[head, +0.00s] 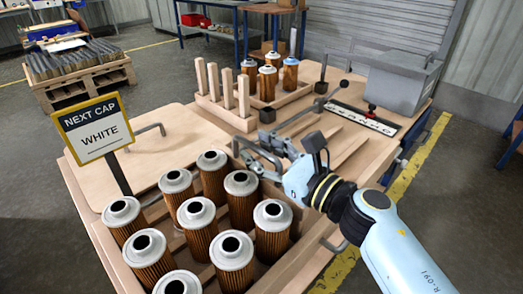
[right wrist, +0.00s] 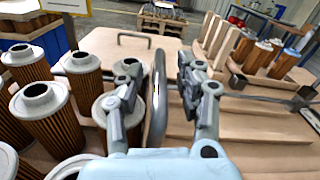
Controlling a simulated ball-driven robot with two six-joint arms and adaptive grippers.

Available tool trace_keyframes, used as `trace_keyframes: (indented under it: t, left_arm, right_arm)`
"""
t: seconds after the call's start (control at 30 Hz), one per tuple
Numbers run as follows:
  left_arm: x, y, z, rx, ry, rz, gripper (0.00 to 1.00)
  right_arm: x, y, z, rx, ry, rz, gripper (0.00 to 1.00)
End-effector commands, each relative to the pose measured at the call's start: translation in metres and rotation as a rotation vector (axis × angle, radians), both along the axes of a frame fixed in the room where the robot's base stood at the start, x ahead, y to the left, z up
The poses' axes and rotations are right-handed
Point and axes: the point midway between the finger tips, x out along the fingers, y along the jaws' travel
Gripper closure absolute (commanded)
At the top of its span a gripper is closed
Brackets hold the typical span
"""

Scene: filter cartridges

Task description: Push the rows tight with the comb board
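Several pleated brown filter cartridges (head: 197,225) with grey caps stand in rows in a wooden tray at the front left; they also show in the right wrist view (right wrist: 55,110). My right gripper (head: 262,158) is beside the rows, at their back right. In the right wrist view its fingers (right wrist: 160,95) are apart, with a grey metal loop handle (right wrist: 157,110) between them; gaps show on both sides. A wooden piece with upright posts (head: 227,88) stands farther back, and flat wooden slats (head: 340,145) lie right of the gripper. I cannot tell which is the comb board.
A flat board with a metal handle (head: 145,131) lies behind the rows. A "NEXT CAP WHITE" sign (head: 93,128) stands at the left. More cartridges (head: 268,80), one blue-capped (head: 290,72), stand in a back tray. A grey box (head: 395,85) is at the back right.

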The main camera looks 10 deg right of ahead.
Motion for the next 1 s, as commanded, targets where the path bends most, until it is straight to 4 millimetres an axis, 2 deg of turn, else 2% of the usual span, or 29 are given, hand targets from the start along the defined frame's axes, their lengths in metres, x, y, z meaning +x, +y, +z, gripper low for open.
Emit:
trace_keyframes:
  t: [0.17,0.27,0.5,0.7,0.8,1.0]
  left_arm:
    - [-0.001,0.0,0.0,0.0,0.0,0.0,0.6]
    - [-0.001,0.0,0.0,0.0,0.0,0.0,0.6]
    - [0.0,-0.001,0.0,-0.001,-0.001,0.0,0.6]
    - [0.0,-0.001,0.0,-0.001,-0.001,0.0,0.6]
    - [0.0,-0.001,0.0,-0.001,-0.001,0.0,0.6]
    - [0.001,-0.001,0.0,-0.001,-0.001,0.0,0.6]
  right_arm:
    - [-0.003,-0.002,-0.001,-0.001,0.002,0.0,0.64]
    - [-0.013,-0.009,-0.001,-0.001,0.002,0.0,0.64]
    - [-0.057,-0.038,-0.002,-0.004,0.004,0.001,0.64]
    - [-0.087,-0.058,-0.001,-0.003,0.002,0.001,0.64]
    - [-0.096,-0.064,-0.001,-0.001,0.002,0.002,0.64]
    - [-0.1,-0.067,0.0,-0.001,-0.001,0.0,0.64]
